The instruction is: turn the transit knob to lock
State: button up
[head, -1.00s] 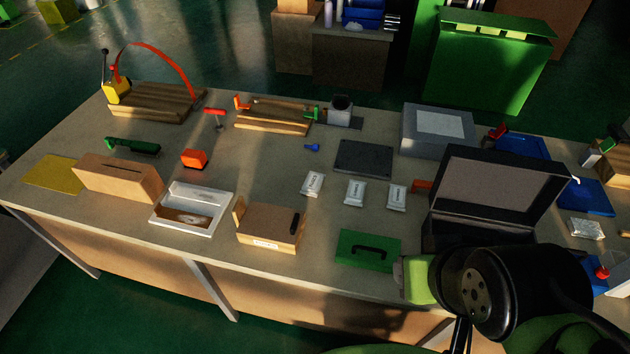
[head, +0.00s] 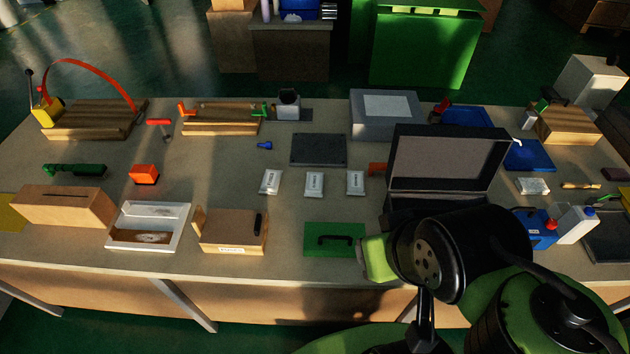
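No part in view is clearly marked as the transit knob. A small blue knob-like piece (head: 265,146) lies on the bench left of the dark plate. A red knob-like part (head: 551,224) sits on a blue box (head: 533,232) at the right. I cannot tell whether either is the transit knob. My black and green arm covers the lower right, in front of the open black case (head: 445,158). I do not see my gripper's fingertips.
The bench (head: 225,172) holds a green plate with a handle (head: 320,240), white packets (head: 314,184), a wooden box (head: 233,230), a white tray (head: 118,241) and a grey box (head: 386,117). A wooden board with a red arch (head: 97,118) stands at the far left. Bare bench shows around the packets.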

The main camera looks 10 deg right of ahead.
aim_at(550, 223)
jog(key=z, duration=2.1)
